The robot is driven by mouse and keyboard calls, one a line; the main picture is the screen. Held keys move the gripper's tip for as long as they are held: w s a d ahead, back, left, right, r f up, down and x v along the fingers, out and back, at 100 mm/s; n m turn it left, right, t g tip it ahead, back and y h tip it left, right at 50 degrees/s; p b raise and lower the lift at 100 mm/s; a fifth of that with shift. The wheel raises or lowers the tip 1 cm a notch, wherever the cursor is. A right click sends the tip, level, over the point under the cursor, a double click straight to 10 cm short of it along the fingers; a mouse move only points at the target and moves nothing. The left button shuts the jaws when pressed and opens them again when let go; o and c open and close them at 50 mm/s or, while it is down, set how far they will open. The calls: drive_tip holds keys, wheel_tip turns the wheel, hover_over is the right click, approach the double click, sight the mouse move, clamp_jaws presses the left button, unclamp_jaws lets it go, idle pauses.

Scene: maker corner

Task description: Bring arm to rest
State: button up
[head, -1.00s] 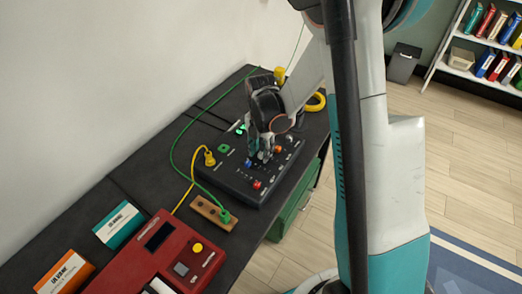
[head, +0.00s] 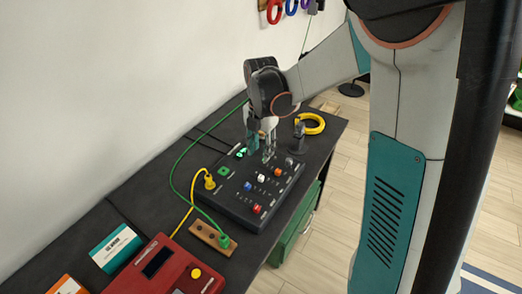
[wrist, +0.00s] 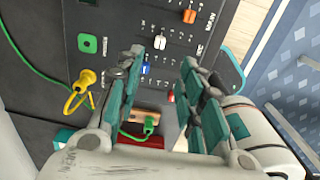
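My gripper (head: 262,146) hangs above the back part of a black control panel (head: 240,196) on the dark workbench. In the wrist view my gripper (wrist: 172,56) points over the panel (wrist: 130,30). Its two fingers are spread with a clear gap and nothing between them. The panel carries a green button (head: 224,171) and several coloured slider knobs, among them a blue one (wrist: 144,70) seen between the fingers. I cannot tell how high the fingertips are above the panel.
A red device (head: 165,270) and a teal-and-white box (head: 116,248) stand in front. A yellow ring (head: 312,123) lies at the back right. A green cabinet (head: 292,228) is below the bench.

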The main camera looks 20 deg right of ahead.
drive_tip(key=shift+r, duration=0.1)
drive_tip(key=s+a+r+m+t, duration=0.1)
drive_tip(key=s+r+m+t, duration=0.2)
drive_tip(key=s+m, duration=0.7)
drive_tip(key=s+a+r+m+t, duration=0.2)
drive_tip(key=s+r+m+t, duration=0.2)
drive_tip(key=s+r+m, duration=0.4)
drive_tip(key=shift+s+a+r+m, duration=0.25)
drive_tip(key=shift+s+m, duration=0.6)
drive_tip(key=shift+m, duration=2.75)
